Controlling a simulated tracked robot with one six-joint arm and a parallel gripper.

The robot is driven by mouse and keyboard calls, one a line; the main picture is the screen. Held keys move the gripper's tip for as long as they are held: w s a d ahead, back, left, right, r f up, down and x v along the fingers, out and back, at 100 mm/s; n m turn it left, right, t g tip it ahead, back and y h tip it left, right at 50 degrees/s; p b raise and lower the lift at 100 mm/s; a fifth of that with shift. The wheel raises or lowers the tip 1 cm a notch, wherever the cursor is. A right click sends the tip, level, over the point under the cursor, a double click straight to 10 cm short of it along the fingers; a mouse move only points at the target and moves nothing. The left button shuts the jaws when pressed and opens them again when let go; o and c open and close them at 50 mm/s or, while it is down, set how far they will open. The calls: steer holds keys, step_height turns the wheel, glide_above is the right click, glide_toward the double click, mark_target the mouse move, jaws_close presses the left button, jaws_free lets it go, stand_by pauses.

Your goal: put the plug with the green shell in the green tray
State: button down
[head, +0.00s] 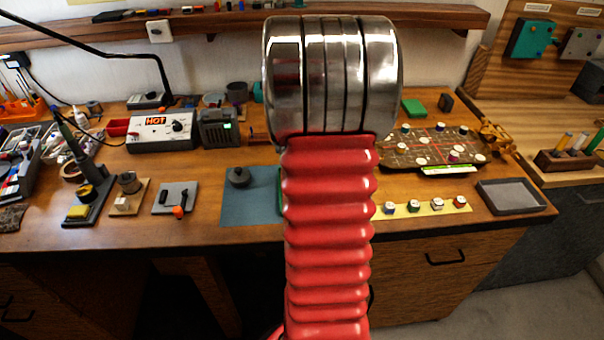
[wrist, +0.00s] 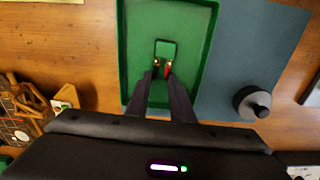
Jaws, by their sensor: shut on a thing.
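The green tray (wrist: 135,18) fills the upper middle of the wrist view. In the head view only a thin green edge of the tray (head: 280,190) shows beside my arm. My gripper (wrist: 161,74) is over the tray, its fingers shut on the plug with the green shell (wrist: 165,47). The plug shows a dark outline with green in it, and small gold and red parts near the fingertips. I cannot tell whether it touches the tray floor. My arm hides the gripper and plug in the head view.
A blue-grey mat (wrist: 238,60) lies beside the tray with a round dark weight (wrist: 252,103) on it. A yellow strip with several small capped pieces (head: 413,207) and a grey tray (head: 512,196) stand right of my arm. Tools crowd the left bench.

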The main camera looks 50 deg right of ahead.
steer(key=c, duration=1.5)
jaws_free()
steer(key=shift+f, duration=0.1)
steer(key=shift+c, duration=0.2)
step_height(320, 180, up, 12)
steer(key=shift+a, duration=0.1)
steer(key=w+a+r+n+t, duration=0.1)
steer(key=w+a+r+n, duration=0.15)
steer(key=a, duration=0.85)
steer(key=s+a+n+t, duration=0.2)
steer(key=s+a+n, duration=0.1)
steer(key=a, duration=1)
steer(key=s+a+n+t, duration=0.2)
steer(key=s+a+n, duration=0.1)
steer(key=a, duration=1.1)
steer(key=shift+s+n, duration=0.2)
steer(key=shift+n, duration=0.65)
